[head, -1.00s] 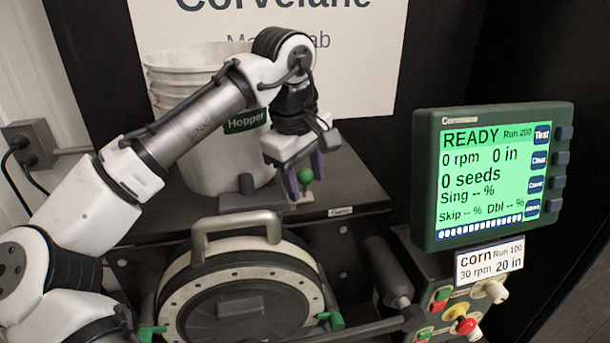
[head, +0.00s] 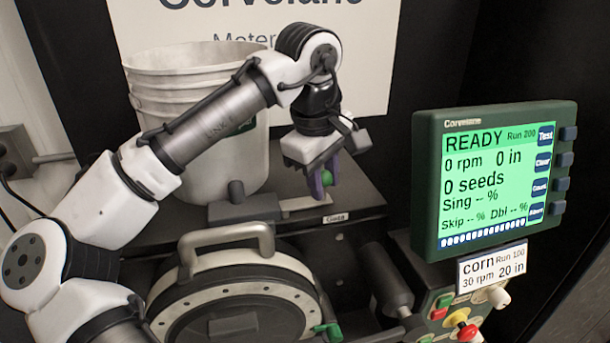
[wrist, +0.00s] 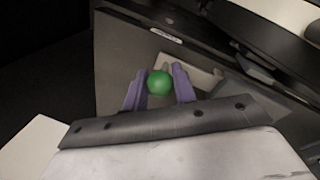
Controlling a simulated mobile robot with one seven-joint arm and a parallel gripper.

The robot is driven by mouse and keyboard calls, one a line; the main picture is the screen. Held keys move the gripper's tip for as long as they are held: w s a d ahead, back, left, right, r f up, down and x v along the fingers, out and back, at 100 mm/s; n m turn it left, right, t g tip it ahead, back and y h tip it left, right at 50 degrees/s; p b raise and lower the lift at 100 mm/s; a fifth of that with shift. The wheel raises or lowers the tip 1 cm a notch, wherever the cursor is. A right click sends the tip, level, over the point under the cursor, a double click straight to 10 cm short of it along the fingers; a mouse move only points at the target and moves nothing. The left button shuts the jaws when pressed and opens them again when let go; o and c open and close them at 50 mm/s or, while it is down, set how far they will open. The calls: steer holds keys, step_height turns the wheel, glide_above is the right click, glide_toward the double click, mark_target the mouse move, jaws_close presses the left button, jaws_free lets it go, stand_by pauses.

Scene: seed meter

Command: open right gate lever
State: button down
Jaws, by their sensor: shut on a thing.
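The gate lever has a round green knob (head: 327,178) on the dark bench top, just above the small "Gate" label (head: 335,218). My gripper (head: 319,186) is shut on this knob with its purple fingers. In the wrist view the knob (wrist: 159,83) sits between the two fingertips. A pale flat slide (head: 304,205) runs left from below the knob to a grey block (head: 243,207). The foot of the lever is partly hidden by my fingers.
The white hopper bucket (head: 165,110) stands behind my arm. The round seed meter with its grey handle (head: 225,238) is in front. A green-framed screen (head: 495,180) reading READY stands at right, above a panel with a red knob (head: 467,331).

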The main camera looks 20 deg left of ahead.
steer(key=shift+s+a, duration=0.1)
steer(key=shift+a, duration=0.05)
steer(key=c, duration=1.2)
jaws_free()
steer(key=r, duration=0.4)
steer(key=s+r+b, duration=0.1)
steer(key=r, duration=0.4)
steer(key=s+a+r, duration=0.1)
steer(key=r, duration=0.3)
steer(key=shift+s+r+b, duration=0.25)
steer(key=shift+r+b, duration=0.05)
steer(key=shift+b, duration=0.05)
steer(key=shift+f, duration=0.1)
